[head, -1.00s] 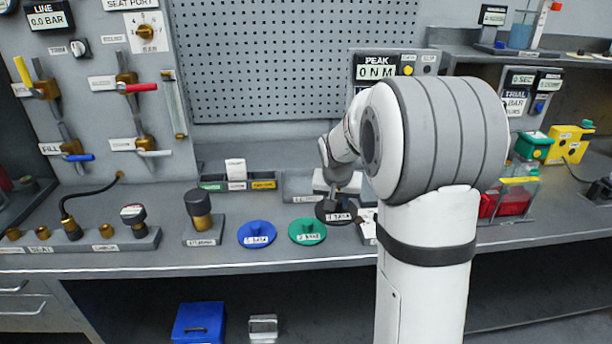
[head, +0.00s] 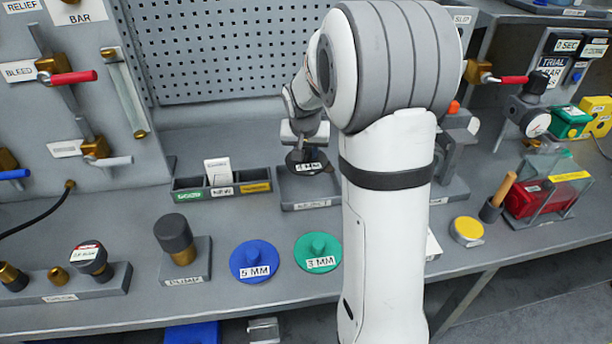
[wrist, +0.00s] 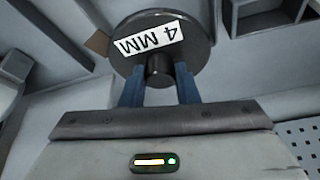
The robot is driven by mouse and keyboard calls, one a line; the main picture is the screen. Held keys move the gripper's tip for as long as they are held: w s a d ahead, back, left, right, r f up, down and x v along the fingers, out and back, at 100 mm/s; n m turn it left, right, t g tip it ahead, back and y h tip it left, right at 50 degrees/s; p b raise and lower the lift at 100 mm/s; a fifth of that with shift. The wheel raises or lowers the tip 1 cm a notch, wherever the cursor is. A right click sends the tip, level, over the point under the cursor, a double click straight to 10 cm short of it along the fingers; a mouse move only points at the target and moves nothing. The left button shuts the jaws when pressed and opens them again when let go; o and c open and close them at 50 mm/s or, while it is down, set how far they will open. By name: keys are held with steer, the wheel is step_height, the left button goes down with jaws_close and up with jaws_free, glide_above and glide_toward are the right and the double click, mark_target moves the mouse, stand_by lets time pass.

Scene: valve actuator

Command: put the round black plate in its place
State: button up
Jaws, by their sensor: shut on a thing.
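The round black plate (head: 291,164), labelled 4 MM, is in my gripper (head: 304,147), off the bench. In the head view it appears over the grey tray (head: 310,205) at the back of the bench; its exact height is unclear. In the wrist view the two blue fingers of my gripper (wrist: 158,82) are shut on the knob of the black plate (wrist: 198,42). The plate's label faces the wrist camera. The tray's own label is hard to read.
A blue 5 MM plate (head: 242,262) and a green 3 MM plate (head: 303,254) lie in front. A three-part label bin (head: 205,195) stands left of the tray. A yellow-topped disc (head: 467,229) lies right of my arm. A perforated panel (head: 200,50) rises behind.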

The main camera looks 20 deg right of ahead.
steer(key=shift+s+d+f, duration=0.1)
steer(key=shift+d+f, duration=0.05)
steer(key=shift+f, duration=4.25)
steer(key=shift+f, duration=0.15)
steer(key=o, duration=1.1)
